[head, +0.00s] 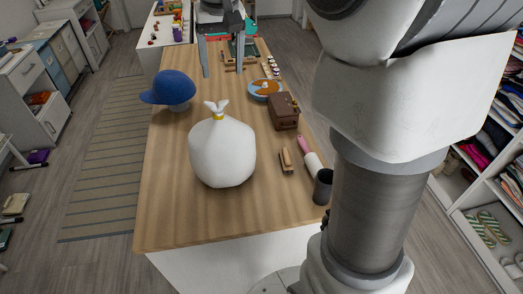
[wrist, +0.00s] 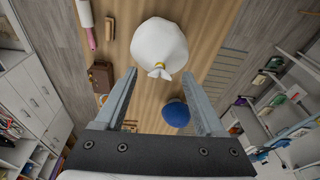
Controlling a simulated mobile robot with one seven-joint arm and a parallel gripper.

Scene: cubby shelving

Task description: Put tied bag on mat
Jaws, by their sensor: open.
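The tied bag (head: 222,152) is white and full, with a yellow tie round its neck, and stands upright on the wooden table. In the wrist view the bag (wrist: 158,42) lies beyond the fingertips, its knotted top between their lines. My gripper (head: 222,73) is open and empty over the far part of the table, apart from the bag; its two fingers (wrist: 160,73) are spread wide in the wrist view. A striped beige mat (head: 105,160) lies on the floor left of the table; its far end is partly hidden.
A blue cap (head: 170,88) sits on the table's left edge, behind the bag. A brown box (head: 284,111), blue plate (head: 265,88), wooden-handled brush (head: 286,160) and dark cup (head: 322,187) line the right side. The table's front left is clear. Shelves (head: 490,170) stand right.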

